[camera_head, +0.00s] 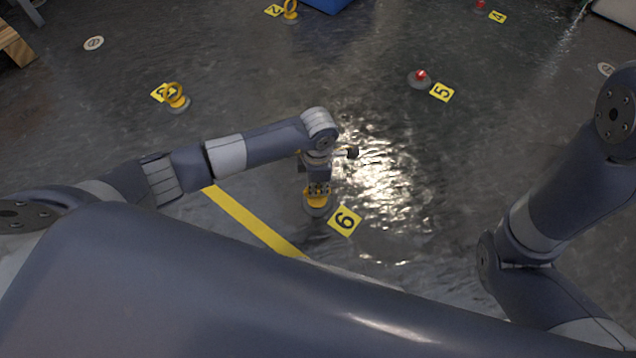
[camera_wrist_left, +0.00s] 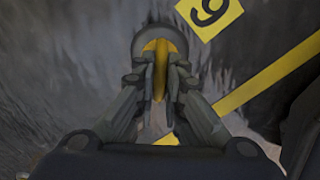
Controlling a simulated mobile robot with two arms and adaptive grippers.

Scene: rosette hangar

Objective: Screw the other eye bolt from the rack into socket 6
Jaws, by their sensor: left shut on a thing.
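My left gripper (camera_head: 318,184) points down over socket 6 (camera_head: 318,211), a grey round base on the floor beside the yellow "6" label (camera_head: 345,221). It is shut on a yellow eye bolt (camera_head: 317,199). In the left wrist view the fingers of my left gripper (camera_wrist_left: 158,85) close on the bolt (camera_wrist_left: 154,46) from both sides. The bolt stands over the grey disc of the socket (camera_wrist_left: 137,42). The fingers hide much of the bolt, so I cannot tell how deep it sits. My right arm shows at the right, but its gripper is out of view.
Yellow eye bolts stand at label 3 (camera_head: 175,97) and label 2 (camera_head: 290,12). Red-topped sockets are at label 5 (camera_head: 419,79) and label 4 (camera_head: 480,6). A yellow floor stripe (camera_head: 250,222) runs left of socket 6. The wet-looking floor between is clear.

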